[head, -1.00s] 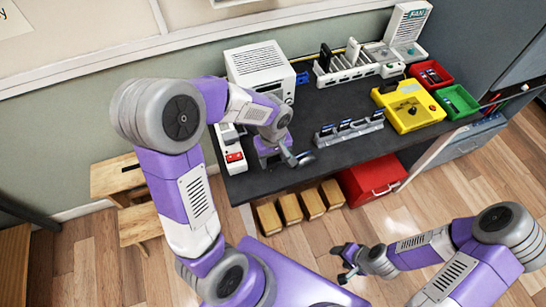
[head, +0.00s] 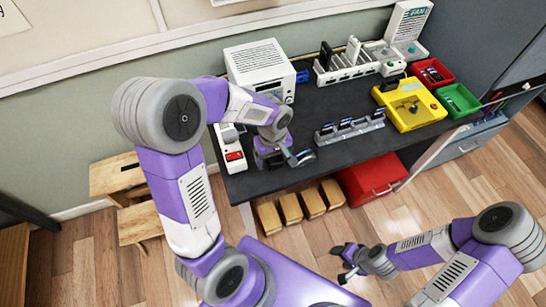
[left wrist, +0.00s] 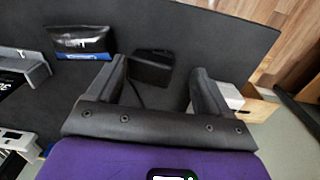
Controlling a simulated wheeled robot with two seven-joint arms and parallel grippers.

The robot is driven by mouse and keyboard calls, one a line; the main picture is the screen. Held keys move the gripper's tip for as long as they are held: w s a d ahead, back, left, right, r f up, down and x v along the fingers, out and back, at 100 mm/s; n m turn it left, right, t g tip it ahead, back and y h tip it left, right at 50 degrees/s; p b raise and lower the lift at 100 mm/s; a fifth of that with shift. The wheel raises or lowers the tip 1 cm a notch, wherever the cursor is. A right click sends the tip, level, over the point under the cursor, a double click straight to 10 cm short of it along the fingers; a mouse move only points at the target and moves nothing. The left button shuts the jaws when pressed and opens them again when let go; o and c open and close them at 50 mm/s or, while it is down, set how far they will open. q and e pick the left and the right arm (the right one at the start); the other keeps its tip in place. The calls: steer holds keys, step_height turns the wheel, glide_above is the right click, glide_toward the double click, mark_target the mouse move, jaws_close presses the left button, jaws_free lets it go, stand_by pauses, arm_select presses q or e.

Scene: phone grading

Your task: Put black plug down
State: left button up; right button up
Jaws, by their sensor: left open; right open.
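The black plug (left wrist: 152,66) lies on the dark tabletop (left wrist: 195,35), in the gap between my left fingers in the left wrist view. A thin dark cable runs from it toward the gripper's base. My left gripper (left wrist: 157,85) is open, with a finger on each side of the plug and visible space beside it. In the head view my left gripper (head: 278,160) is low over the front left of the table (head: 250,183), and I cannot make out the plug there. My right gripper (head: 347,262) is open and empty in front of the table, above the floor.
A dark pouch with a blue edge (left wrist: 82,42) lies left of the plug. A white power strip (head: 233,155) stands left of my left gripper, a white box (head: 259,66) behind it. A grey rack (head: 349,131), yellow station (head: 410,105), red bin (head: 431,72) and green bin (head: 458,100) lie right.

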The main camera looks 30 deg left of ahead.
mark_target(273, 162)
arm_select(q)
steer(key=shift+r+p, duration=0.35)
steer(key=shift+r, duration=0.2)
step_height(273, 162, up, 12)
steer(key=p, duration=0.3)
